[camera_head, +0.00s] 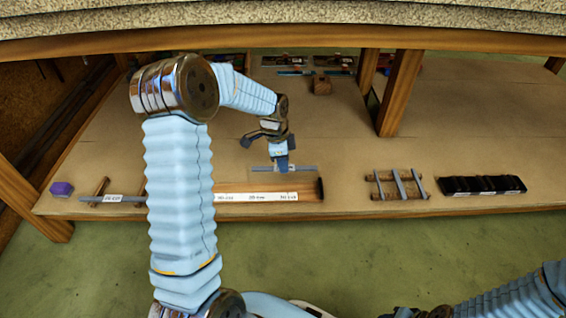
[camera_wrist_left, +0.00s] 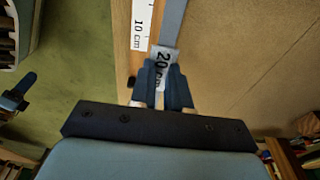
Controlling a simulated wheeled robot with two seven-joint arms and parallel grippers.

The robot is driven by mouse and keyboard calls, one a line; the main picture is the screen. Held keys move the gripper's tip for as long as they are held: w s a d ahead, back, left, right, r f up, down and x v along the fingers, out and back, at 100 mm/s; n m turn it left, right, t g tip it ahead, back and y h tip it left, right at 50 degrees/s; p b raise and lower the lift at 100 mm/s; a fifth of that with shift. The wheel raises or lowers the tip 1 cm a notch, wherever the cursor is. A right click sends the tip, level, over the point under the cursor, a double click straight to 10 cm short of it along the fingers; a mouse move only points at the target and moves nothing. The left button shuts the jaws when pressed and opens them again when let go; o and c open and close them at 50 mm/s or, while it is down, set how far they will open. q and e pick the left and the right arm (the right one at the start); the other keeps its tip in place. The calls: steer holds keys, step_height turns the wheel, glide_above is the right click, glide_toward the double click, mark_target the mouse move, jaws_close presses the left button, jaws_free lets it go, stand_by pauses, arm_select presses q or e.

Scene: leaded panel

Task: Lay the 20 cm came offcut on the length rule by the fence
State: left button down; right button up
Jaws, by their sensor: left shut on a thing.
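My left gripper (camera_head: 282,166) points down and is shut on the grey came offcut (camera_head: 262,168). In the left wrist view, the fingertips (camera_wrist_left: 163,84) grip the offcut (camera_wrist_left: 171,22) at its white "20 cm" label. The length rule (camera_head: 228,197) is a wooden board with a white marked strip along the near edge of the bench; its "10 cm" mark shows in the wrist view (camera_wrist_left: 139,30). The dark fence (camera_head: 320,188) stands at its right end. In the head view the offcut appears behind the rule, roughly parallel to it; its height is unclear. My left arm hides the rule's left part.
Another labelled came strip (camera_head: 100,199) lies on wooden rests at left, beside a purple block (camera_head: 62,188). A rack with grey strips (camera_head: 383,190) and a black tray (camera_head: 456,185) stand right. A post (camera_head: 399,92) rises behind. A dark shape, possibly my right gripper (camera_wrist_left: 15,98), shows small.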

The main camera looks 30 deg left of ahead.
mark_target(284, 188)
arm_select(q)
steer(key=shift+f+b, duration=2.8)
steer(key=shift+f, duration=1.4)
steer(key=shift+f, duration=0.25)
steer(key=c, duration=1)
jaws_free()
steer(key=r+p, duration=0.1)
steer(key=r, duration=0.3)
steer(key=a+r+p, duration=0.1)
steer(key=r, duration=0.4)
steer(key=s+a+r+p, duration=0.1)
steer(key=r, duration=0.3)
steer(key=shift+s+r, duration=0.1)
steer(key=shift+r, duration=0.25)
